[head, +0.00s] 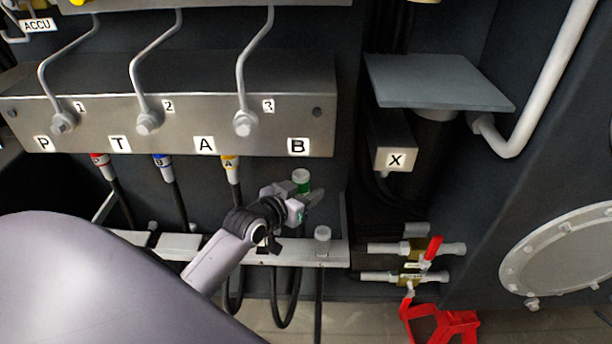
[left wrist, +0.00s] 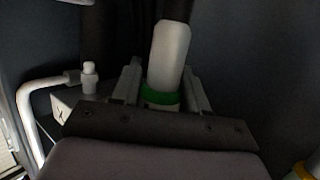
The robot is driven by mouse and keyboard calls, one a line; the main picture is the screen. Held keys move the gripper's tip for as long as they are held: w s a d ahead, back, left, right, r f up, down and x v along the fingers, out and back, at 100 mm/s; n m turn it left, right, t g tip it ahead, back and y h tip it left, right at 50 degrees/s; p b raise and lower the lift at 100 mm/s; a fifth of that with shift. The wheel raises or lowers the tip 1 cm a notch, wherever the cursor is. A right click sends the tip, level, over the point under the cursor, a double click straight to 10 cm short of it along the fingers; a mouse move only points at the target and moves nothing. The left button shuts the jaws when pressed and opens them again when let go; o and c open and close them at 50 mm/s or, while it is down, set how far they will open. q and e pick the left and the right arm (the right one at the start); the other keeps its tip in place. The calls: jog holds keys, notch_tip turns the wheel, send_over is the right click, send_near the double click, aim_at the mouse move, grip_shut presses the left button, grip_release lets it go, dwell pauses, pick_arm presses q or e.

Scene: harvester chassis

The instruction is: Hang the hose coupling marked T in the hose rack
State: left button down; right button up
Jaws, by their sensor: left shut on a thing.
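My left gripper (head: 300,199) is shut on a hose coupling with a white end and green band (head: 304,187), below port B and above the hose rack. In the left wrist view the green-banded coupling (left wrist: 168,62) stands upright between the fingers. Its letter cannot be read. The hose rack is a light grey rail (head: 180,246) below the valve block. Its middle is partly hidden by my left arm. Couplings with red (head: 101,160), blue (head: 163,162) and yellow (head: 231,164) bands sit under ports P, T and A. My right gripper is not in view.
The valve block (head: 255,133) with pipes is above. A whitish cap (head: 323,234) stands at the rack's right end. Right of it are horizontal fittings (head: 393,250) with a red lever (head: 433,249). A grey plate (head: 440,82) and X block (head: 396,155) are upper right.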

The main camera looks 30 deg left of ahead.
pick_arm(q)
jog(key=s+d+r+p, duration=0.1)
jog(key=s+d+p, duration=0.3)
jog(key=s, duration=0.5)
jog(key=shift+s+d+r, duration=0.25)
jog(key=shift+d, duration=0.7)
jog(key=s+a, duration=0.6)
jog(key=a, duration=0.4)
jog(key=s+a, duration=0.6)
jog(key=a, duration=0.3)
jog(key=shift+a, duration=0.4)
notch_tip(320, 180, down, 2)
jog(key=shift+f+b, duration=0.2)
jog(key=shift+b, duration=0.35)
